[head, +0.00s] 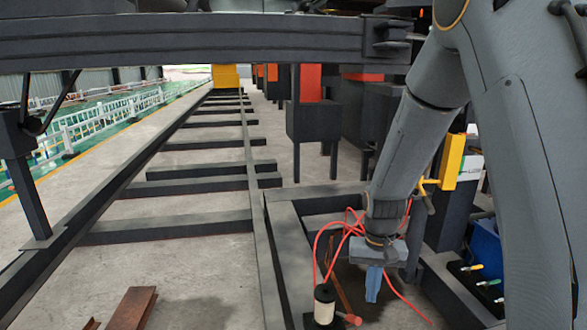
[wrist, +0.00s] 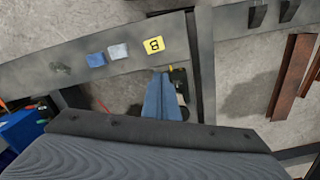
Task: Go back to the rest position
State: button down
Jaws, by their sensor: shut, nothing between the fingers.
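My gripper (head: 373,285) hangs at the end of my arm in the lower right of the head view, its blue fingers pointing down. In the wrist view the blue fingers (wrist: 160,80) are shut together, with nothing seen between them. They are over the gap beside a grey steel beam (wrist: 60,75). A black-and-white canister (head: 325,303) with a red handle stands to the left of my gripper in the head view, apart from it. Red cables (head: 325,240) loop around close to my wrist.
A yellow tag marked B (wrist: 153,45), a blue block (wrist: 96,59) and a pale block (wrist: 118,51) lie on the beam. Rusty steel pieces (head: 133,308) lie on the floor. A dark beam (head: 200,40) crosses the top. A blue box (head: 486,245) stands at right.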

jog(key=s+r+n, duration=0.1)
jog(key=s+r, duration=0.3)
jog(key=s, duration=0.5)
jog(key=s+r+n, duration=0.1)
jog(key=s+r, duration=0.4)
jog(key=s, duration=0.4)
jog(key=shift+a+r, duration=0.15)
jog(key=shift+a, duration=0.1)
jog(key=shift+s, duration=0.1)
